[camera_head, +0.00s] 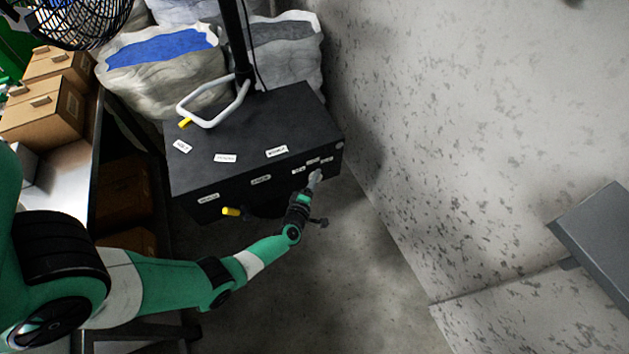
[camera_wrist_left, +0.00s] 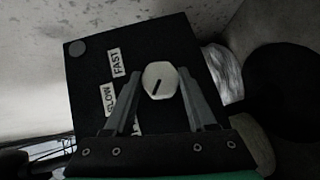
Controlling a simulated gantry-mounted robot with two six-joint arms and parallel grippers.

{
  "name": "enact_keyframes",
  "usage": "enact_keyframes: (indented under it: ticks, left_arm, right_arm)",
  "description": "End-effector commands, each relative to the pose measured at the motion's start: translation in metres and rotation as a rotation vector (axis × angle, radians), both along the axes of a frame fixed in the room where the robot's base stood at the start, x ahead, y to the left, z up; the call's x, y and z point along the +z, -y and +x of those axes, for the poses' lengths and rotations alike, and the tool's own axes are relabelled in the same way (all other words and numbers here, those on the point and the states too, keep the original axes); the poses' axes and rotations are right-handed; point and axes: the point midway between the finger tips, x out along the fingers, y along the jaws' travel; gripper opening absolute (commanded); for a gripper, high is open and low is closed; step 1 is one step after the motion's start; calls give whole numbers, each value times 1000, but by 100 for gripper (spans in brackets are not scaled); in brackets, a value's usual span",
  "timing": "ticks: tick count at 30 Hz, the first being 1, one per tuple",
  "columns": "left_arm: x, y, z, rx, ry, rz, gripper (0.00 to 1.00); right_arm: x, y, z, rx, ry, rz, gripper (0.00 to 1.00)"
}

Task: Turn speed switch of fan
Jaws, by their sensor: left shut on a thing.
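The fan's black control box (camera_head: 240,145) stands at the centre of the head view, with white labels on its top and front. The speed switch, a pale round knob (camera_wrist_left: 160,79) with a slanted dark mark, is on its dark face in the left wrist view. Beside it are a FAST label (camera_wrist_left: 118,62), a SLOW label (camera_wrist_left: 109,97) and a third label mostly hidden by a finger. My left gripper (camera_wrist_left: 159,76) is shut on the knob, one finger on each side. In the head view the left gripper (camera_head: 311,184) reaches the box's front right end. My right gripper is out of view.
The fan's black wire cage (camera_head: 75,20) is at the top left. A white tube handle (camera_head: 213,120) and black pole (camera_head: 238,45) rise from the box. A yellow-tipped part (camera_head: 231,212) juts from its front. Filled sacks (camera_head: 165,75) stand behind; a stained wall (camera_head: 480,130) lies right.

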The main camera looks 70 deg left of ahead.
Motion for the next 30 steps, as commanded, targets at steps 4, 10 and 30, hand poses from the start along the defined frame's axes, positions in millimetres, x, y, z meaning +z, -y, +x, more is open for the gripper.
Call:
enact_keyframes:
  ticks: [4, 10, 30]
  left_arm:
    - [2, 0, 0, 0, -15, -1, 1]
    - [7, 0, 1, 1, -87, -4, 1]
    - [5, 0, 6, 0, -629, -8, 1]
  right_arm:
    - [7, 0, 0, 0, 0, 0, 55]
    - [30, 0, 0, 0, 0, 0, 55]
    - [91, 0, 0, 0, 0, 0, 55]
